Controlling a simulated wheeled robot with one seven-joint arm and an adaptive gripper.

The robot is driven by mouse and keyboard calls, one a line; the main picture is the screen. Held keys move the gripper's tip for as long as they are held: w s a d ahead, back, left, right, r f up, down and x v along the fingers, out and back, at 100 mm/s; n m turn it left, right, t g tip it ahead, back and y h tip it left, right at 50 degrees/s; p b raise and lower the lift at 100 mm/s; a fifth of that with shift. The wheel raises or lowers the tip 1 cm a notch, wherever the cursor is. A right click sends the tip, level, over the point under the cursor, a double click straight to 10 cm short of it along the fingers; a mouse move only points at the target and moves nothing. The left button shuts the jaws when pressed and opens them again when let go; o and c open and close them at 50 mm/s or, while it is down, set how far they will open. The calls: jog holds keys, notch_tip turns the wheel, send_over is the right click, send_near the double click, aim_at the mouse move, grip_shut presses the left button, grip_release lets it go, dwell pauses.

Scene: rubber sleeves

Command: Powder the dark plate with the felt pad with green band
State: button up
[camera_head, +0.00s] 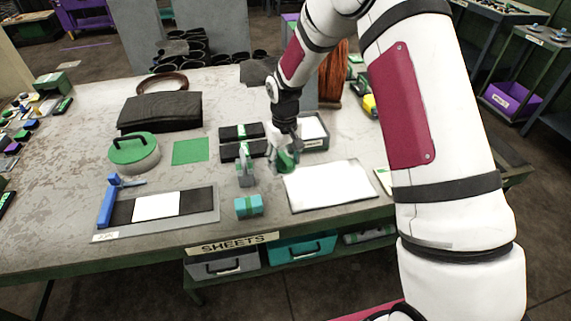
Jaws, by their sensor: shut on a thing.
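My gripper (284,162) is over the middle of the table, shut on a small green-marked thing that it mostly hides. This looks like the felt pad with green band, but I cannot make out the felt. A flat board (207,217) at the front left has a dark surface on both sides of a white sheet (157,206), with a blue upright piece (107,203) at its left end. The dark surface (196,201) may be the dark plate; I cannot be certain. My gripper is to the right of and behind this board, apart from it.
A teal block (249,207) and a grey upright item (245,170) stand between the board and a white panel (330,186). Black green-banded boxes (241,132), a grey tray (315,146), a round green-lidded container (134,152) and a dark folded bundle (160,111) lie behind.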

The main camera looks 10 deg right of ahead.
jog(key=shift+r+p, duration=0.6)
jog(key=shift+r, duration=0.85)
